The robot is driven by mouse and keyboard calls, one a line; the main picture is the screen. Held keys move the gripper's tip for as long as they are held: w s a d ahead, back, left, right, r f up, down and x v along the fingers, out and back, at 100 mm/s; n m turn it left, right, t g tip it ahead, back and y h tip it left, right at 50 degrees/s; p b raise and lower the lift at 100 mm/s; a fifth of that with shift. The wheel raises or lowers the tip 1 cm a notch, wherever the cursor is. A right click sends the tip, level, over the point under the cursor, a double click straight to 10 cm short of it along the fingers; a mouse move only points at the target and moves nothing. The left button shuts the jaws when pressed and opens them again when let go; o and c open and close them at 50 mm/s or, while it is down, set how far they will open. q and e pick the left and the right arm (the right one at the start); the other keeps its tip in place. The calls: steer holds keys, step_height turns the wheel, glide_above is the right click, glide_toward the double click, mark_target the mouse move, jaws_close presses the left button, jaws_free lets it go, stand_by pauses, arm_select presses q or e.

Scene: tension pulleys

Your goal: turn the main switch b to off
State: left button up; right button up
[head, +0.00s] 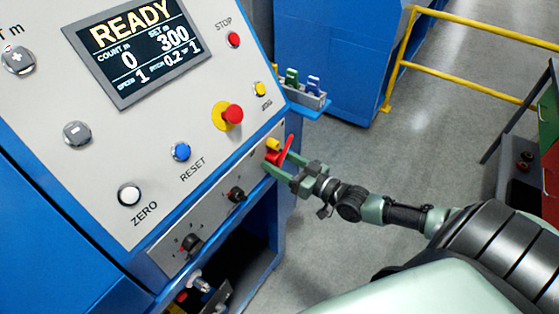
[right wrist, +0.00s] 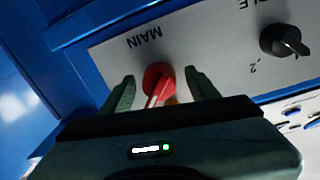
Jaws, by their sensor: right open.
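The main switch (head: 284,152) is a red handle with a yellow part beside it, on the lower right of the machine's panel. In the right wrist view the red switch (right wrist: 157,76) sits below an upside-down "MAIN" label. My right gripper (head: 279,163) is at the switch, with its green fingers apart. In the right wrist view the fingers of the right gripper (right wrist: 160,78) stand on either side of the red handle, with gaps visible. The handle's lower end is partly hidden by the gripper body. My left gripper is not in view.
A black knob (head: 236,194) and another black knob (head: 192,243) sit on the same lower panel. Above are a red emergency button (head: 232,114) and a blue reset button (head: 181,152). A small tray (head: 308,100) juts out to the right. Grey floor lies beyond.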

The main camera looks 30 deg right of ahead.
steer(key=shift+c, duration=0.6)
jaws_close()
